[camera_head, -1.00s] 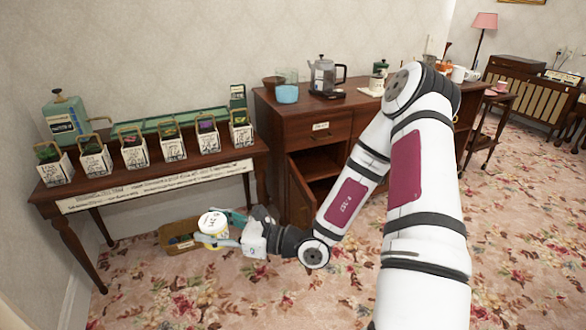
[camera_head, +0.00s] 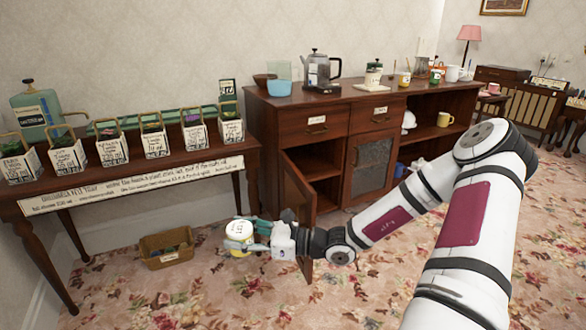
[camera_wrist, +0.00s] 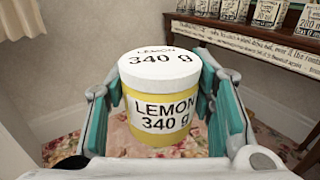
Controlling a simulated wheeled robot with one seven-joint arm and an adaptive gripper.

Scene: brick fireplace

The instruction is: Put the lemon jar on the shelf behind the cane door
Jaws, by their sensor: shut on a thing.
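The lemon jar (camera_head: 238,232) is yellow with a white lid and a label reading LEMON 340 g. My gripper (camera_head: 252,238) is shut on it and holds it upright above the carpet, left of the sideboard. In the wrist view the jar (camera_wrist: 163,105) sits between the teal finger pads. The sideboard (camera_head: 262,130) has an open door (camera_head: 297,205) at its left, swung outward, with a shelf (camera_head: 318,168) showing behind it. A closed door with a mesh-like panel (camera_head: 370,165) is to the right; this looks like the cane door.
A basket (camera_head: 165,258) stands on the floor left of the jar. A long table (camera_head: 130,180) with several labelled plant boxes is at the left. The carpet in front is clear.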

